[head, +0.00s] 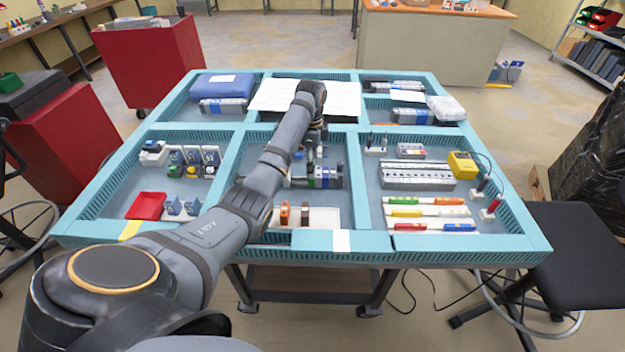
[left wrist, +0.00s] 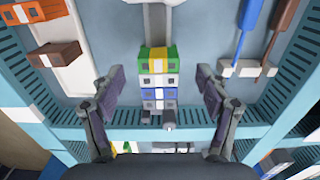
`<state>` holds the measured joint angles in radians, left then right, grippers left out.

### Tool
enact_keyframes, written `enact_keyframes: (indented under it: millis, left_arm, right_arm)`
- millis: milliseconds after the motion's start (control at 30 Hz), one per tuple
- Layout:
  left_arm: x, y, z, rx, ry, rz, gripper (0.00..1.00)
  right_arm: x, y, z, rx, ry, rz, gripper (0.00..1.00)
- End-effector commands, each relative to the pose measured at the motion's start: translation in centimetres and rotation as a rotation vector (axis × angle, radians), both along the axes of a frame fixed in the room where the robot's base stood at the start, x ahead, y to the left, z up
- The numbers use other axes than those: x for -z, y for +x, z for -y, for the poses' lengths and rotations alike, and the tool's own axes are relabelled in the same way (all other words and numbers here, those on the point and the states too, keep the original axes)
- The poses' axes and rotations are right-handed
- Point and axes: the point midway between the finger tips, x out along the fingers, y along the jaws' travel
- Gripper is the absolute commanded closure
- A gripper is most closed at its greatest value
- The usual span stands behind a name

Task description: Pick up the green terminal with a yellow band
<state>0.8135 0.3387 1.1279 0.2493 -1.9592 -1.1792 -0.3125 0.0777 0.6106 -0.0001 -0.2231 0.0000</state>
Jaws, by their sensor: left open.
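The green terminal with a yellow band (left wrist: 158,54) is at the upper end of a short row of terminals in the left wrist view. Grey-white and blue terminals (left wrist: 158,93) sit directly against it on the same rail. My left gripper (left wrist: 160,72) is open, with one finger on each side of the row and nothing between them held. Both fingers look apart from the terminals. In the head view, my left gripper (head: 318,138) is over the middle compartment, partly hidden by its own arm. My right gripper is not in view.
Turquoise dividers (left wrist: 255,130) border the compartment. Orange and brown pieces (left wrist: 55,55) on a white strip lie left in the wrist view; blue and brown-handled tools (left wrist: 250,30) lie right. A yellow meter (head: 462,165) stands in the right compartment, a red tray (head: 147,206) in the left.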

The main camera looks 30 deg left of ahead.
Motion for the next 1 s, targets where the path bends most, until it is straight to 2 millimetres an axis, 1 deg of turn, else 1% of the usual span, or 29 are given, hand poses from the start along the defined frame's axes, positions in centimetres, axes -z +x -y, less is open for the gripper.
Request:
enact_keyframes:
  millis: [33, 100, 167, 267, 300, 400, 500, 633, 667, 1000]
  left_arm:
    - [0.0, 0.0, 0.0, 0.0, 0.0, 0.0, 0.25]
    - [0.4, -0.1, -0.1, 0.0, 0.0, -0.002, 0.25]
    - [1.3, -0.1, -0.2, -0.001, 0.0, -0.004, 0.25]
    - [3.1, -0.2, -0.4, -0.001, 0.0, -0.004, 0.25]
    - [3.8, -0.1, -0.3, 0.0, -0.001, -0.003, 0.25]
    - [4.9, -0.1, -0.3, 0.0, -0.001, -0.002, 0.25]
    - [5.2, -0.1, -0.3, 0.0, 0.0, 0.0, 0.25]
    - [5.2, -0.1, -0.3, 0.0, 0.001, 0.001, 0.25]
    - [5.2, -0.1, -0.3, 0.0, 0.001, 0.001, 0.27]
    - [5.1, 0.0, -0.4, -0.001, 0.001, 0.001, 0.73]
  right_arm:
    - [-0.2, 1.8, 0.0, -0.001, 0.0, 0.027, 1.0]
    - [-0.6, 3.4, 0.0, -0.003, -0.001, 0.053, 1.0]
    - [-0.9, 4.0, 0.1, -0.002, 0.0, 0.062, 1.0]
    - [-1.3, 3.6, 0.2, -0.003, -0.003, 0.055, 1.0]
    - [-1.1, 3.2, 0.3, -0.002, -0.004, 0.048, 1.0]
    - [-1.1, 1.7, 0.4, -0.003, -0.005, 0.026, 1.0]
    - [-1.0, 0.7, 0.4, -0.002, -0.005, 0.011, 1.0]
    - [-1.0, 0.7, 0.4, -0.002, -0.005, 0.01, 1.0]
    - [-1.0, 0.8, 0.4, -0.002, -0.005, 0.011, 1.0]
    - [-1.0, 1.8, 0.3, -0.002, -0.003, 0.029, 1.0]
